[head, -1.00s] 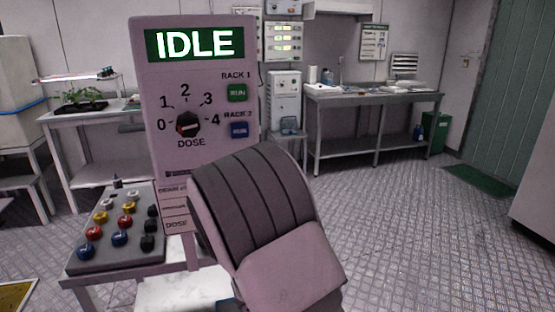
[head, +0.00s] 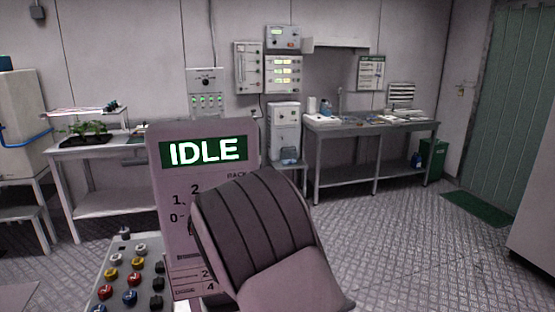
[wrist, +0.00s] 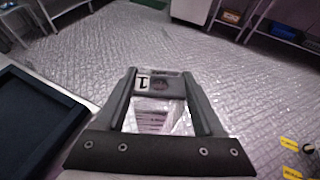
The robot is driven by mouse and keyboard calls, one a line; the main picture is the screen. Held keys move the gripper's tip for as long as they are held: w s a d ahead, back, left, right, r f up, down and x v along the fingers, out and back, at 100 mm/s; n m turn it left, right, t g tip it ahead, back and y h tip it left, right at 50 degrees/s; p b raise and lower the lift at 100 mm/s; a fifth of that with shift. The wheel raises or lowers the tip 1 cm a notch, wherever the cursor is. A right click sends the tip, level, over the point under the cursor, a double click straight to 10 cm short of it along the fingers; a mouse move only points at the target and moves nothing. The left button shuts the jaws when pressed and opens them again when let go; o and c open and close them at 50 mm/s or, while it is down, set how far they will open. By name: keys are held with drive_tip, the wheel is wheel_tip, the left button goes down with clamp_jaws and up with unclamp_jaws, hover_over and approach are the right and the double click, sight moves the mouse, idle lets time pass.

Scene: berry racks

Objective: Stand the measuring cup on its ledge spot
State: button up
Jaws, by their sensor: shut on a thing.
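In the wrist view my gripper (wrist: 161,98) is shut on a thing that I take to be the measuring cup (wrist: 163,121). Between the fingers it shows a pale, see-through body with light stripes. A dark band with a white tag marked "1" crosses between the fingertips. The cup's full shape and what is below it are hidden. In the head view my arm link covers the middle, and the gripper and cup do not show. I cannot make out the ledge spot in either view.
The IDLE panel (head: 205,152) stands partly behind my arm. A button box (head: 131,275) is at its lower left. A plant bench (head: 100,149) and a sink bench (head: 375,127) stand at the back. A dark tray (wrist: 28,115) is at the wrist view's left. Floor at right is open.

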drive_tip(key=shift+r+p, duration=1.95)
drive_tip(key=shift+p, duration=0.4)
wheel_tip(320, 180, up, 11)
drive_tip(key=w+n+t+y, duration=0.2)
drive_tip(key=n+t+y, duration=0.2)
drive_tip(key=n+y, duration=0.2)
drive_tip(key=shift+n+t+y, duration=0.3)
drive_tip(key=shift+n, duration=0.2)
drive_tip(key=shift+d, duration=0.1)
drive_tip(key=shift+s+f, duration=0.1)
drive_tip(key=shift+s, duration=0.05)
